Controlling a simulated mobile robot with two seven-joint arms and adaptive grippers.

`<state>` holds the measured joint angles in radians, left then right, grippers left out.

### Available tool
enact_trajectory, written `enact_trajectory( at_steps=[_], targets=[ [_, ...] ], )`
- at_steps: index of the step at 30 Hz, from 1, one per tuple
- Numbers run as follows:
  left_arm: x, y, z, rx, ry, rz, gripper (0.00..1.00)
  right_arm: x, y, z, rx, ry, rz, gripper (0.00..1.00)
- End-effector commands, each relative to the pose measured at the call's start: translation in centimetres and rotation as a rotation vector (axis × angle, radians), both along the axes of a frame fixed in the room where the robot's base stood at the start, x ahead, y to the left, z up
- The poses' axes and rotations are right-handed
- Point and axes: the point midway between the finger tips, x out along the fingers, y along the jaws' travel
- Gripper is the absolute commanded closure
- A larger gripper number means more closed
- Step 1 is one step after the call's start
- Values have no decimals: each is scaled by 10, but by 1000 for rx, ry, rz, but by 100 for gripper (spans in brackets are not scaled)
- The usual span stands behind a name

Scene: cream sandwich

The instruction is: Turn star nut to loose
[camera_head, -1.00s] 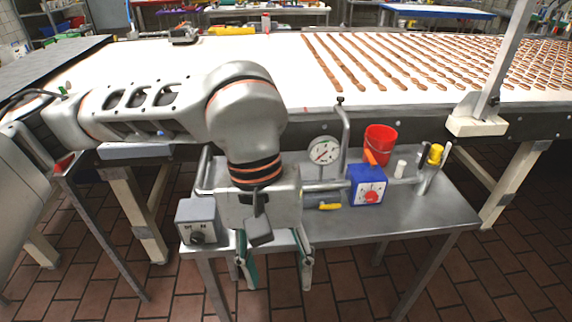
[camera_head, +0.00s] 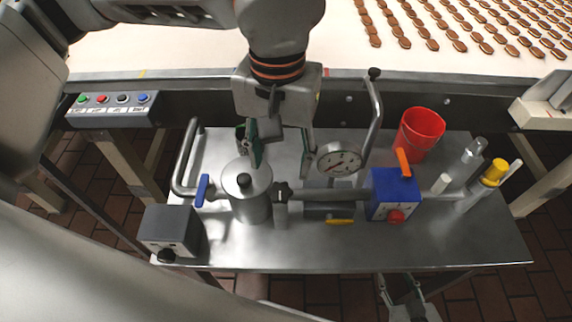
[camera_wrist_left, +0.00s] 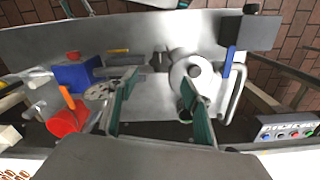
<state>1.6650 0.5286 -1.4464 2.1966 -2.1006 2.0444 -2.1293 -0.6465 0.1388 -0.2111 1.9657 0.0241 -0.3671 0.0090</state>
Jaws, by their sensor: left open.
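The small dark star nut (camera_head: 283,190) sits on the pipe between the steel cylinder (camera_head: 250,200) and the gauge (camera_head: 340,160). It also shows as a dark shape left of the cylinder in the left wrist view (camera_wrist_left: 158,62). My left gripper (camera_head: 282,160) is open and empty, pointing down behind the nut, with its green-padded fingers apart. In the left wrist view, the fingers (camera_wrist_left: 160,82) stand to either side of the nut's line, apart from it. My right gripper (camera_head: 402,292) shows partly at the lower edge, below the table; its opening is unclear.
A blue box (camera_head: 393,195) with an orange lever, a red bucket (camera_head: 418,136) and a yellow-topped valve (camera_head: 494,172) stand right. A blue-handled valve (camera_head: 201,190) and a grey switch box (camera_head: 170,231) stand left. The conveyor edge (camera_head: 200,75) runs behind. The steel table's front (camera_head: 330,252) is clear.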

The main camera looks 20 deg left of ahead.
Motion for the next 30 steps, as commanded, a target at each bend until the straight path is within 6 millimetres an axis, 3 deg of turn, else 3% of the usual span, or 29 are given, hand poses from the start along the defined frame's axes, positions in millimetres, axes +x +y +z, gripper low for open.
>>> enact_trajectory(
  at_steps=[13, 26, 30],
  targets=[
    [-1, 0, -63, 1, 6, 0, 51, -5, 1, -4, -2, 14, 2, 60],
    [-1, 0, -73, 0, 3, 0, 51, 0, 1, 3, 1, 0, 2, 60],
    [-1, 0, -73, 0, 3, 0, 87, -1, 1, 3, 1, 1, 2, 60]
  ],
)
